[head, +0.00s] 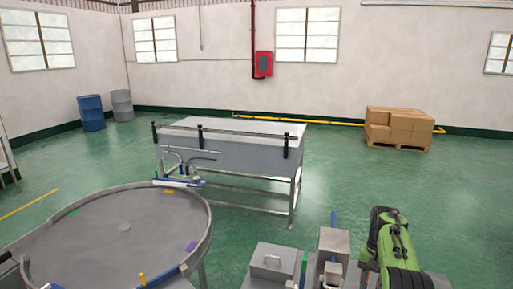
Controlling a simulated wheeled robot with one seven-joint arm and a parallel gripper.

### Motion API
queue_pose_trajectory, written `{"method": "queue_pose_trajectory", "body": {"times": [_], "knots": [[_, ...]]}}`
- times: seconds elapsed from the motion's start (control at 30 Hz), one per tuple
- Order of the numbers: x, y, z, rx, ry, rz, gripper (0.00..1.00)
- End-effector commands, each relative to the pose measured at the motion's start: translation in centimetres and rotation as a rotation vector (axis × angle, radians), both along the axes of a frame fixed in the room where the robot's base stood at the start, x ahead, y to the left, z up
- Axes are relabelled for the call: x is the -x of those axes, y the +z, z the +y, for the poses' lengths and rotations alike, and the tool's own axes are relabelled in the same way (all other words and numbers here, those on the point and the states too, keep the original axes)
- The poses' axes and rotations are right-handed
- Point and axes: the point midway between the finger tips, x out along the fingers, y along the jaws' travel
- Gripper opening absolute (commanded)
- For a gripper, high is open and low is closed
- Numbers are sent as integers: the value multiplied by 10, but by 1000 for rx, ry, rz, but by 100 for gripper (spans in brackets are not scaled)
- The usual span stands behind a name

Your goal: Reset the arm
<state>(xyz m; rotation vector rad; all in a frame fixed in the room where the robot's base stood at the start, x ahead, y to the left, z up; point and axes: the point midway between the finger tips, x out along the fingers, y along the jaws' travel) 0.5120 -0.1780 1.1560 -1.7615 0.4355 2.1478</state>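My gripper does not show in the head view, so I cannot see its fingers or whether it holds anything. A green and black jointed shape stands at the lower right and looks like part of an arm; no fingertips show on it.
A grey round table (90,240) with a raised rim fills the lower left. Grey machine boxes (272,262) stand at the bottom centre. A steel tank on legs (232,147) stands beyond. Blue and grey drums (91,113) and stacked cartons (396,125) are farther back. Green floor lies open between.

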Motion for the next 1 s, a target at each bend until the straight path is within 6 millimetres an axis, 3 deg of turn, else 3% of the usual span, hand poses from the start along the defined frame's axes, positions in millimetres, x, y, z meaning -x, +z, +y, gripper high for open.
{"method": "queue_pose_trajectory", "body": {"times": [0.43, 0.67, 0.77, 0.87, 1.0], "knots": [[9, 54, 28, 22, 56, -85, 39], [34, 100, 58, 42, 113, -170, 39], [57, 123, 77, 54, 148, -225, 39], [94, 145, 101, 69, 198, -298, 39], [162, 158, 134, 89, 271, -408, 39]]}}
